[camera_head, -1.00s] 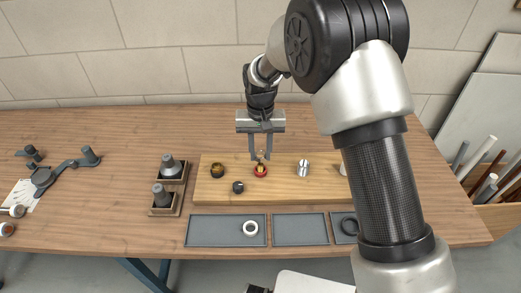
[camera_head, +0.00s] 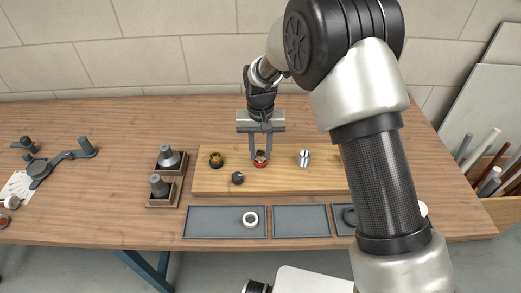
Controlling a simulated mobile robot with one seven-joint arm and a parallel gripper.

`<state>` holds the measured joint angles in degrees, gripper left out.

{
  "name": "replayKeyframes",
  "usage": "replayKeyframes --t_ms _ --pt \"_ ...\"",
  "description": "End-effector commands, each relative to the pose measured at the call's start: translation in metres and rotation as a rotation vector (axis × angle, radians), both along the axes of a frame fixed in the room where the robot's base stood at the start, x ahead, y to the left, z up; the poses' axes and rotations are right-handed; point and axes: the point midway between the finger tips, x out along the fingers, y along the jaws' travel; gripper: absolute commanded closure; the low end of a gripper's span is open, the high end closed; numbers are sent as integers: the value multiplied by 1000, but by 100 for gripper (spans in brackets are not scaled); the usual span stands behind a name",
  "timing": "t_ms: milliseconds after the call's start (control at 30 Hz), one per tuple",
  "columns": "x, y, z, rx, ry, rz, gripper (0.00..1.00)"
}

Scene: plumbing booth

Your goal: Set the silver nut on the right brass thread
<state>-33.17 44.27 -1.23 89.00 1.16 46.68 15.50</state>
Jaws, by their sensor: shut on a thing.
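My gripper (camera_head: 261,156) points straight down at the middle of the light wooden board (camera_head: 325,178). Its fingers are shut on a small brass-coloured piece with a red ring (camera_head: 261,163), which is partly hidden between the fingertips. Whether this piece is loose or fixed to the board I cannot tell. A brass thread with a dark opening (camera_head: 216,160) stands on the board to the left. A silver piece with dark stripes (camera_head: 304,158) stands to the right, apart from my gripper. A dark grey nut (camera_head: 238,178) lies in front, left of my gripper.
Shallow grey trays (camera_head: 300,221) line the front edge; the left one holds a white ring (camera_head: 250,219), the right one a dark ring (camera_head: 349,217). Grey fittings in wooden holders (camera_head: 163,189) stand left of the board. My arm hides the board's right end.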

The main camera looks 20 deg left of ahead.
Motion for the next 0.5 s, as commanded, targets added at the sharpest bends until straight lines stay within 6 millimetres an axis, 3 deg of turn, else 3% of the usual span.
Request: replayKeyframes --t_ms 500 --pt "0 0 0 -1 0 -39 95"
